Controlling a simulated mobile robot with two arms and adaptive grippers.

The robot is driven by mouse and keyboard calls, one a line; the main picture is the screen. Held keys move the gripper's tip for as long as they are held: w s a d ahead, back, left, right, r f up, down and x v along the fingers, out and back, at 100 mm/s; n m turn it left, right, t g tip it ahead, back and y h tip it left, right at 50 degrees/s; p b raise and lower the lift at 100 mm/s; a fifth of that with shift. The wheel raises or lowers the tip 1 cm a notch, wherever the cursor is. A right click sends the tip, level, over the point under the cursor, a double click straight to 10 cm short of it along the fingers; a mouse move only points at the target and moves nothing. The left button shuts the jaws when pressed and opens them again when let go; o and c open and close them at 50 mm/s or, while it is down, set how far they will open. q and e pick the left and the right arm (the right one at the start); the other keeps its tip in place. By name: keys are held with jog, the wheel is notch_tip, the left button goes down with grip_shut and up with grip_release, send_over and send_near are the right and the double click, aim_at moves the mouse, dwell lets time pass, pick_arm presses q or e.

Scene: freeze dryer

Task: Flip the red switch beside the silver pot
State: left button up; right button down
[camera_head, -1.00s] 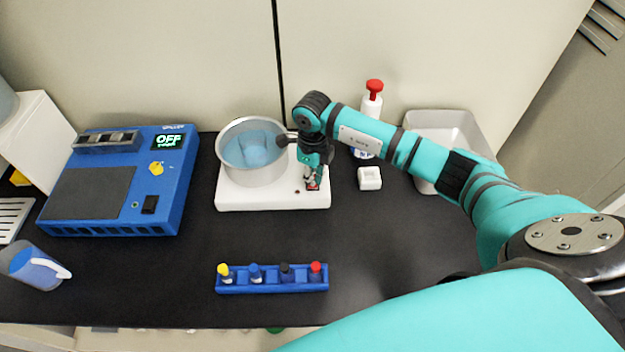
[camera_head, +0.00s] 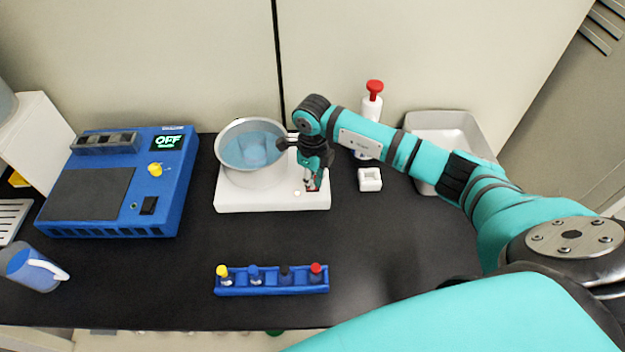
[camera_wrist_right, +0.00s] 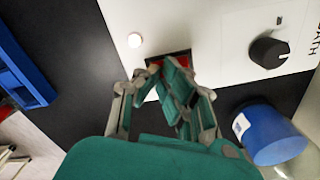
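The silver pot (camera_head: 255,178) holds blue liquid and stands on a white base (camera_head: 250,201). The red switch (camera_head: 317,187) is at the base's front right, beside the pot. My right gripper (camera_head: 311,186) points down at the switch and partly covers it. In the right wrist view, the gripper (camera_wrist_right: 160,70) looks shut, with its fingertips together at the red switch (camera_wrist_right: 183,57). Whether they touch it is unclear. The switch's exact tilt is hidden. My left gripper is not in view.
A black knob (camera_wrist_right: 268,52) is on the base. A white block (camera_head: 369,180), a red-capped bottle (camera_head: 372,108) and a grey tray (camera_head: 448,121) are to the right. A blue vial rack (camera_head: 271,289) lies in front. A blue device (camera_head: 165,205) reading OFF is left.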

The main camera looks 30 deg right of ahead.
jog(key=shift+r+p, duration=2)
jog(key=shift+r, duration=1.35)
